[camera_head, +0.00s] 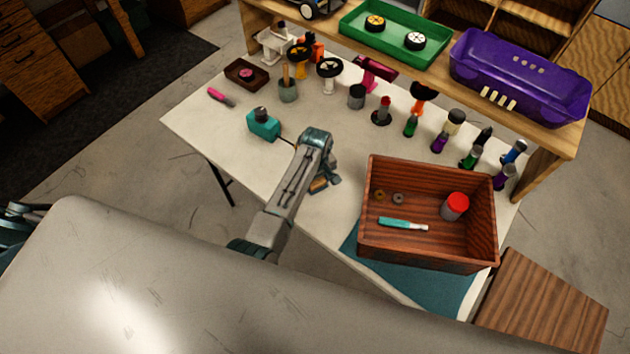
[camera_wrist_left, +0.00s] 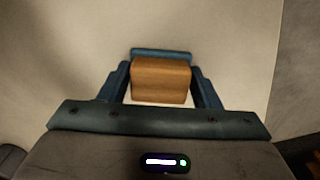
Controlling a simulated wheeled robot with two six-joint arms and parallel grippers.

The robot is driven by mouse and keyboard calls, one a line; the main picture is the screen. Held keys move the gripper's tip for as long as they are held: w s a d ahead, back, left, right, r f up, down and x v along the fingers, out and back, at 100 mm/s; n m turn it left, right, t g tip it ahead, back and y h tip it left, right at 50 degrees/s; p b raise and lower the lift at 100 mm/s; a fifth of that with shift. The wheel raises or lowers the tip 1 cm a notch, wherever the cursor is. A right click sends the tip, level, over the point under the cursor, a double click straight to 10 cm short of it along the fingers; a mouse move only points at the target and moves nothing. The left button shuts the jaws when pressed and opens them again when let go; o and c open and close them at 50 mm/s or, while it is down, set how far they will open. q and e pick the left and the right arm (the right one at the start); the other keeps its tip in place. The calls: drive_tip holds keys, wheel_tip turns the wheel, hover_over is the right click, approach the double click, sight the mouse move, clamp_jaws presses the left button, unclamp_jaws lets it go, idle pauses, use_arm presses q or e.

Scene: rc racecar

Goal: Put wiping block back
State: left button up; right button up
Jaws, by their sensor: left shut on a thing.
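The wiping block is a small wooden-brown block (camera_wrist_left: 160,80) with a blue strip along its far edge. In the left wrist view it sits between the two blue fingers of my left gripper (camera_wrist_left: 164,88), which is shut on it. In the head view the left gripper (camera_head: 326,182) is over the middle of the white table, left of the wooden box. A bit of the brown block (camera_head: 318,186) shows there, mostly hidden by the gripper. I cannot tell its exact height over the table. My right gripper is not in view.
The wooden box (camera_head: 376,246) holds a red-capped jar, a teal tool and small rings. A teal device (camera_head: 263,125) stands to the left. Several bottles and tools line the table's back, below a shelf with a green tray (camera_head: 375,51) and a purple car body (camera_head: 520,75).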

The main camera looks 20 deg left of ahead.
sight(317, 181)
use_arm(q)
drive_tip(key=shift+s+d, duration=0.1)
drive_tip(key=shift+d, duration=0.05)
drive_tip(key=o, duration=0.8)
drive_tip(key=shift+o, duration=0.7)
drive_tip(key=shift+r, duration=0.25)
wheel_tip(317, 181, up, 12)
drive_tip(key=b, duration=0.2)
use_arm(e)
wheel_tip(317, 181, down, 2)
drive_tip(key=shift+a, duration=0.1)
use_arm(q)
drive_tip(key=shift+f, duration=0.1)
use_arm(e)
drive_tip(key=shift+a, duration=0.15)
